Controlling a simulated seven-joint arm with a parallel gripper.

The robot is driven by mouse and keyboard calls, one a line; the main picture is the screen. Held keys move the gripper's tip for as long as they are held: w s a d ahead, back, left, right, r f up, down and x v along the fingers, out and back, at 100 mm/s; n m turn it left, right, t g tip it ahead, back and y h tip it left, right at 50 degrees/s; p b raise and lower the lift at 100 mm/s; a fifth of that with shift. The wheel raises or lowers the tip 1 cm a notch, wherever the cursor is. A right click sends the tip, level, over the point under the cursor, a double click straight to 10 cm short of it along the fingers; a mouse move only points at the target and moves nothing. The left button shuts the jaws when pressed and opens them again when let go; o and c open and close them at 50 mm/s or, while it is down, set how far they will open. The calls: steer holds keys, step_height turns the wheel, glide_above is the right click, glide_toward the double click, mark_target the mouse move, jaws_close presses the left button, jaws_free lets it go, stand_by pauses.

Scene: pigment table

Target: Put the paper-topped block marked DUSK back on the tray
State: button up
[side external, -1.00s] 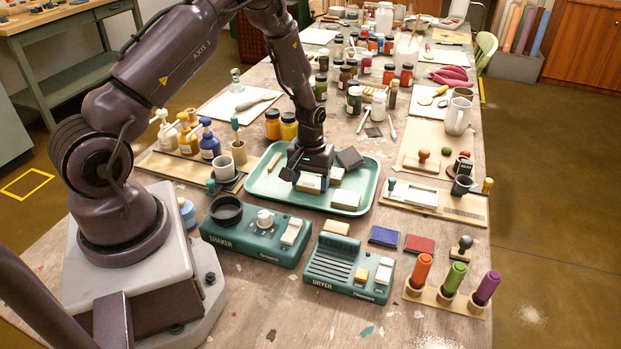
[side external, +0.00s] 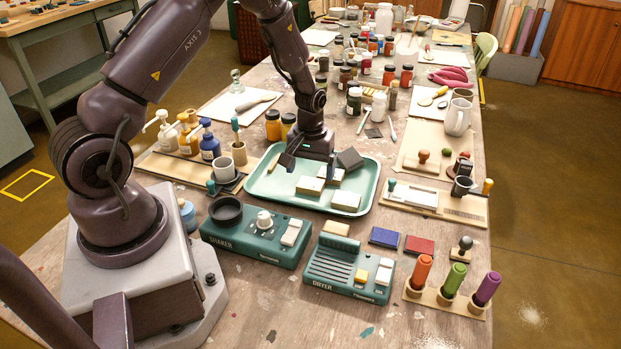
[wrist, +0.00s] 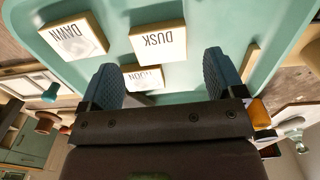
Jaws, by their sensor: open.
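The DUSK block (wrist: 158,43) is pale with a paper top and sits in the green tray (side external: 262,185), between the DAWN block (wrist: 74,38) and my gripper in the wrist view. In the side view the DUSK block (side external: 309,186) appears to lie flat on the tray floor. The NOON block (wrist: 143,77) is right beside it; I cannot tell whether they touch. My gripper (side external: 310,163) is open and empty, a little above and behind the DUSK block. Its two fingers stand apart in the wrist view (wrist: 163,82), with NOON showing between them.
A dark block (side external: 349,159) lies at the tray's back right. A wooden stick (side external: 273,163) is at its left. The shaker (side external: 255,238) and dryer (side external: 345,270) stand in front. Jars (side external: 273,125) are behind. The tray's front left is bare.

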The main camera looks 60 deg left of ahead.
step_height(320, 180, up, 8)
steer(key=r, duration=0.1)
step_height(320, 180, up, 7)
steer(key=m+t, duration=0.1)
steer(key=m, duration=0.1)
glide_above(311, 184)
steer(key=d, duration=0.4)
steer(key=s+d+r+m+t, duration=0.2)
steer(key=s+d+r+m, duration=0.1)
steer(key=s+d+r, duration=0.3)
steer(key=s+d+r+m+t, duration=0.2)
steer(key=s+d+r+m, duration=0.2)
steer(key=s+r, duration=0.4)
steer(key=s+d, duration=0.1)
steer(key=s, duration=0.2)
steer(key=shift+d+r+m+t, duration=0.3)
steer(key=shift+d, duration=0.1)
